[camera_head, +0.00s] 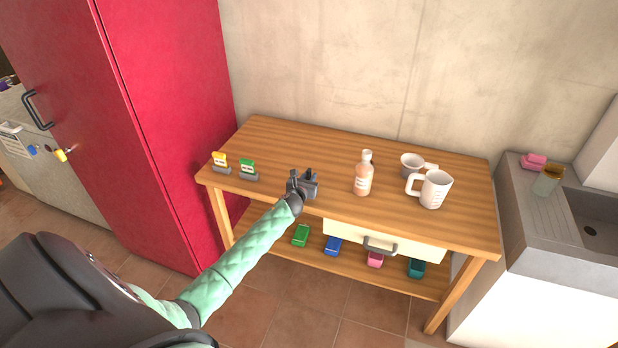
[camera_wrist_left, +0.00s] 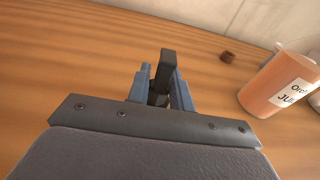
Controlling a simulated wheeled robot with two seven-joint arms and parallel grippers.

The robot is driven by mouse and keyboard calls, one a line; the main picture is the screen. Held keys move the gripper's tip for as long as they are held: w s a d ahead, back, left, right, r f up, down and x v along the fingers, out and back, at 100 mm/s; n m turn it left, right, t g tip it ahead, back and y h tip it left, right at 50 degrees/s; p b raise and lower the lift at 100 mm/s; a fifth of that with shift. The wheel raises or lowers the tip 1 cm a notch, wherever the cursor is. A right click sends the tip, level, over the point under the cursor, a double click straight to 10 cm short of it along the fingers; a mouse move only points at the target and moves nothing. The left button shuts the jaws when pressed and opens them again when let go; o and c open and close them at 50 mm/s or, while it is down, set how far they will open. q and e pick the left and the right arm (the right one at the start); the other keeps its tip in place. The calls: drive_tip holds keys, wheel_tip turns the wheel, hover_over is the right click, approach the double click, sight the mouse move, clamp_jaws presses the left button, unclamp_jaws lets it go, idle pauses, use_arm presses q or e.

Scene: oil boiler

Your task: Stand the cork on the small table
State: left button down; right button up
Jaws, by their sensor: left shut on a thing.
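My left gripper (camera_head: 303,178) is over the front middle of the small table (camera_head: 275,133). The brown piece is apart from the gripper. My right gripper is not in view.
A juice bottle (camera_head: 363,178) stands right of my gripper, then a white mug (camera_head: 434,190) and a cup (camera_head: 411,165). Two labelled holders (camera_head: 248,171) stand at the left. A red cabinet (camera_head: 170,120) and a sink counter (camera_head: 540,215) flank the table. The back left of the tabletop is clear.

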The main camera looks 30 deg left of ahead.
use_arm(q)
drive_tip(key=shift+f, duration=0.1)
drive_tip(key=c, duration=1.3)
unclamp_jaws()
drive_tip(key=shift+o, duration=0.2)
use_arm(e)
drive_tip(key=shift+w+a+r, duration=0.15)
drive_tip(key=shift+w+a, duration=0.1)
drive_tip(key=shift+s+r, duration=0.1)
